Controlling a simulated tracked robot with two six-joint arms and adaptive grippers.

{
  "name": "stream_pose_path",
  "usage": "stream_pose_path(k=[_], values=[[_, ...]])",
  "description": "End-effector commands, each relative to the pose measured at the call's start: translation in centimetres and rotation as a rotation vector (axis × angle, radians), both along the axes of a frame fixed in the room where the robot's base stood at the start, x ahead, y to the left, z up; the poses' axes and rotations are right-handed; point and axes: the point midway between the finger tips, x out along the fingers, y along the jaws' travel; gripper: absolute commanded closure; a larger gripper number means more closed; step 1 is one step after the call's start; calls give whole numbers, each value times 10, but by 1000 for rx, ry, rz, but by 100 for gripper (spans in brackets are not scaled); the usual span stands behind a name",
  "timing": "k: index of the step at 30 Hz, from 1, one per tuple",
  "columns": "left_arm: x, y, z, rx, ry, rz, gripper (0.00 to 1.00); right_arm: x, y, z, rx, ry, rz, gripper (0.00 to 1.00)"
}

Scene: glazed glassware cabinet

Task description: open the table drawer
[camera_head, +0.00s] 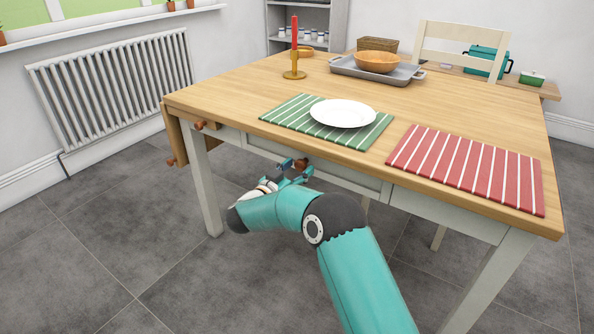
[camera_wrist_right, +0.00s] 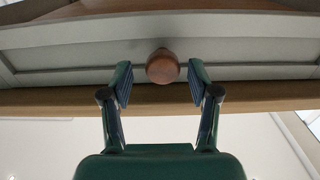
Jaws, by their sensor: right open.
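The wooden table (camera_head: 440,95) has a pale grey drawer front (camera_head: 345,177) under its top edge, which looks flush with the frame. Its round brown knob (camera_head: 301,164) is partly behind my right gripper (camera_head: 291,172). In the right wrist view the knob (camera_wrist_right: 162,67) shows between the two spread fingers of my right gripper (camera_wrist_right: 162,83), with a gap on each side. The drawer front (camera_wrist_right: 85,58) runs across behind it. My right gripper is open and holds nothing. My left gripper is not in view.
On the tabletop are a green striped mat (camera_head: 285,115) with a white plate (camera_head: 343,113), a red striped mat (camera_head: 470,170), a candle (camera_head: 294,32), and a tray (camera_head: 405,75) with a bowl (camera_head: 377,62). A table leg (camera_head: 204,185) stands left of my gripper. The floor in front is clear.

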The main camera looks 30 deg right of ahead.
Motion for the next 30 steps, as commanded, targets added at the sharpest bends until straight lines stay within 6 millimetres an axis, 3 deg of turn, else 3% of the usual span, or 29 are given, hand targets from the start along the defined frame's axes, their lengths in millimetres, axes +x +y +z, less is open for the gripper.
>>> stream_pose_path(k=[6, 16, 26, 27, 30], values=[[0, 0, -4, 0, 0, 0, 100, 7, -17, 0, -1, 0, 0, 39], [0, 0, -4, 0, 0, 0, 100, 8, -18, 0, 0, 0, 2, 41], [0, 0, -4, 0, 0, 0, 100, 8, -19, 0, 0, 0, 0, 96], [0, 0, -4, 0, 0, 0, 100, 8, -19, 0, 0, 0, -1, 100], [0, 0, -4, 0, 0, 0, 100, 7, -19, 0, 0, 1, -3, 100]])
